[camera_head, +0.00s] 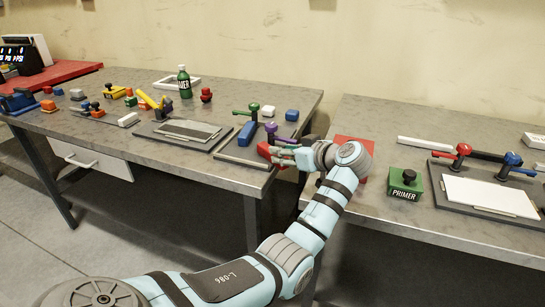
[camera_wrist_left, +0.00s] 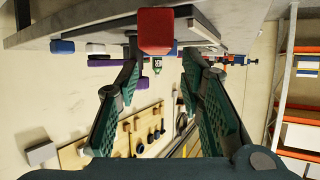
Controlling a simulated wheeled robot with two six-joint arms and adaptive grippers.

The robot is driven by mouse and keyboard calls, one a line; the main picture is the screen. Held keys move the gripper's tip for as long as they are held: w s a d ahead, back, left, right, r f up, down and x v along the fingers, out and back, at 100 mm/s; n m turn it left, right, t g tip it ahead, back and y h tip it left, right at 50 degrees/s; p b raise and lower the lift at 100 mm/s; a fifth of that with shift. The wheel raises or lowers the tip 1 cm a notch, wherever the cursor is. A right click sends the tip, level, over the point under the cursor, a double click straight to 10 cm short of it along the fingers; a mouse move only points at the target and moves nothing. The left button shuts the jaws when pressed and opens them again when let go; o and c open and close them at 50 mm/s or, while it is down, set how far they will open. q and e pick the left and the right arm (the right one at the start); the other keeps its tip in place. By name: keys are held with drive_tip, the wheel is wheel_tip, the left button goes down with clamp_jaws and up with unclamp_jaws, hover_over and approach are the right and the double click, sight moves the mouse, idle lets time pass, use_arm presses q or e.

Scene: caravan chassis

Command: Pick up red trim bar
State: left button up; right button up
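The red trim bar (camera_head: 265,151) lies at the front right corner of the left table, on or beside a dark board. In the left wrist view, which is upside down, its red end (camera_wrist_left: 156,30) faces the camera, in line with the gap between the fingers. My left gripper (camera_head: 281,156) is at the bar in the head view and partly covers it. In the wrist view the left gripper (camera_wrist_left: 160,68) has its fingers apart with nothing clearly between them. I cannot tell whether a finger touches the bar. My right gripper is not in view.
The dark board (camera_head: 234,153) carries a blue block (camera_head: 247,133) and a green-handled clamp (camera_head: 253,109). A purple-handled clamp (camera_head: 271,128) stands close to the gripper. A second table on the right holds a green primer block (camera_head: 405,184) and a clamped white panel (camera_head: 488,195).

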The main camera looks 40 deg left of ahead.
use_arm(q)
drive_tip(key=x, duration=0.4)
drive_tip(key=shift+w+a+f+b, duration=0.15)
drive_tip(key=shift+w+f+b, duration=0.15)
drive_tip(key=shift+b, duration=0.1)
drive_tip(key=shift+a+f, duration=0.1)
drive_tip(key=shift+a, duration=0.3)
drive_tip(key=shift+d, duration=0.1)
clamp_jaws()
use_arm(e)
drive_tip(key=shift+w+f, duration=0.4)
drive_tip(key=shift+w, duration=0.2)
